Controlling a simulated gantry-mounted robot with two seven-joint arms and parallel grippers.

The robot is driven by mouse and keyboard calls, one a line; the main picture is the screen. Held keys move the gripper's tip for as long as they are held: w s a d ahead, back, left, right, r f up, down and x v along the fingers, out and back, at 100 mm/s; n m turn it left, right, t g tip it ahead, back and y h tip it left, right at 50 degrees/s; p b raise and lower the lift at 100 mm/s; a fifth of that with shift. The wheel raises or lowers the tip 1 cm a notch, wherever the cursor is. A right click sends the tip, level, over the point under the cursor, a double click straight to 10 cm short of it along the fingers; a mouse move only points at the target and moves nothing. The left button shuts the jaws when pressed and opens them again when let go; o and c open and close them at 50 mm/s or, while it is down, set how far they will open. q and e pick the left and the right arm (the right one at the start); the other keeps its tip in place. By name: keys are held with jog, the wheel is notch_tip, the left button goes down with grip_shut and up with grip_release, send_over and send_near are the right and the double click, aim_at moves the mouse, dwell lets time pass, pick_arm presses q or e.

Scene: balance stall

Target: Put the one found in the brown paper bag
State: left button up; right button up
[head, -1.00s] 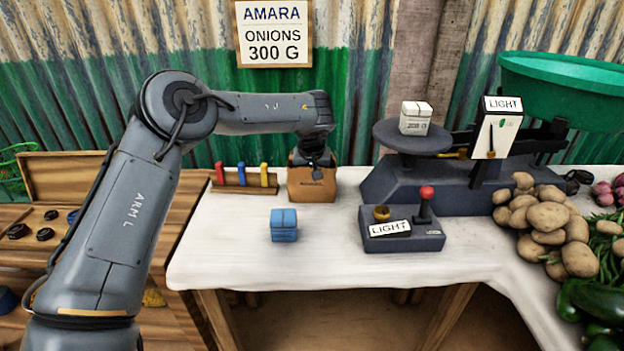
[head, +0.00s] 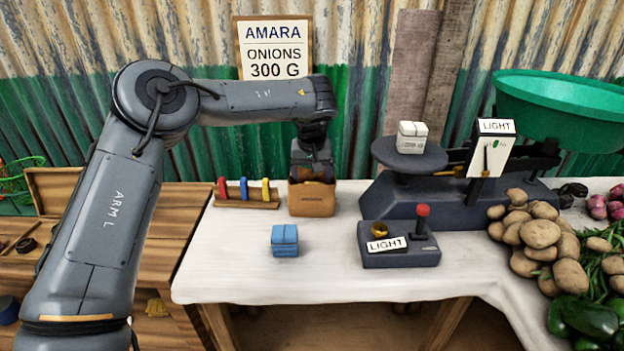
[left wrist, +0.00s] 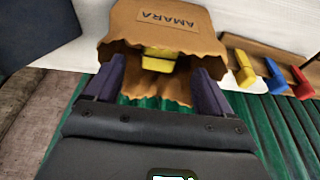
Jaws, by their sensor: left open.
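The brown paper bag (head: 312,201), labelled AMARA in the left wrist view (left wrist: 168,22), stands upright at the back of the white counter. My left gripper (head: 312,173) is open at the bag's mouth, pointing down. In the left wrist view a yellow block (left wrist: 158,60) sits in the bag's mouth between the open fingers. How deep it lies is hard to tell. A blue packet (head: 284,241) stands on the counter in front of the bag. A white packet (head: 411,138) rests on the scale's plate (head: 409,155). My right gripper is not in view.
A wooden rack (head: 246,202) with red, blue and yellow pieces stands left of the bag. A dark box (head: 399,250) with a red knob and a LIGHT label is right. Potatoes (head: 541,235) fill the right side. The front counter is clear around the blue packet.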

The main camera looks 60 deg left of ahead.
pick_arm(q)
jog(key=shift+p+v, duration=0.55)
jog(key=shift+v, duration=1.35)
